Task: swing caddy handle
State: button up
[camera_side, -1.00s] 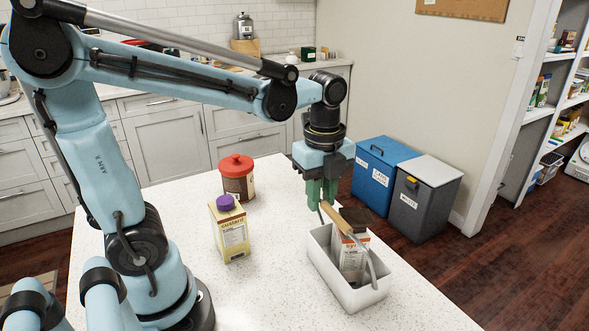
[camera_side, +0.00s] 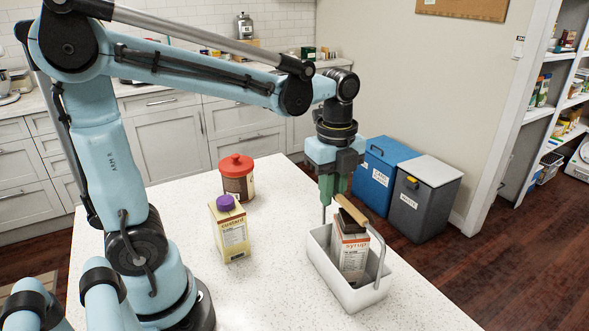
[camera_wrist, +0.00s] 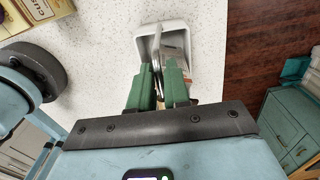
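The caddy is a white open box (camera_side: 322,262) on the counter, also in the wrist view (camera_wrist: 182,30). Its swing handle has a tan grip (camera_side: 352,210) and grey metal side arms. The handle stands raised, with its grip above a syrup carton (camera_side: 350,252) inside the caddy. My gripper (camera_side: 335,196) points down at the far end of the grip. In the wrist view its green fingers (camera_wrist: 160,82) are a little apart, with part of the handle showing in line with the gap. Whether they press on the handle is hidden.
A yellow custard carton (camera_side: 229,230) with a purple cap stands left of the caddy. A brown jar (camera_side: 238,185) with a red lid is behind it. Counter is clear between these and the caddy. Blue (camera_side: 378,172) and grey (camera_side: 424,200) bins stand beyond the counter.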

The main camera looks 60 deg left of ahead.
jog(key=shift+o, duration=0.8)
jog(key=shift+r, duration=0.15)
jog(key=shift+r, duration=3.4)
jog(key=shift+f, duration=0.1)
jog(key=shift+f, duration=3.4)
jog(key=shift+r, duration=2.45)
jog(key=shift+r, duration=0.15)
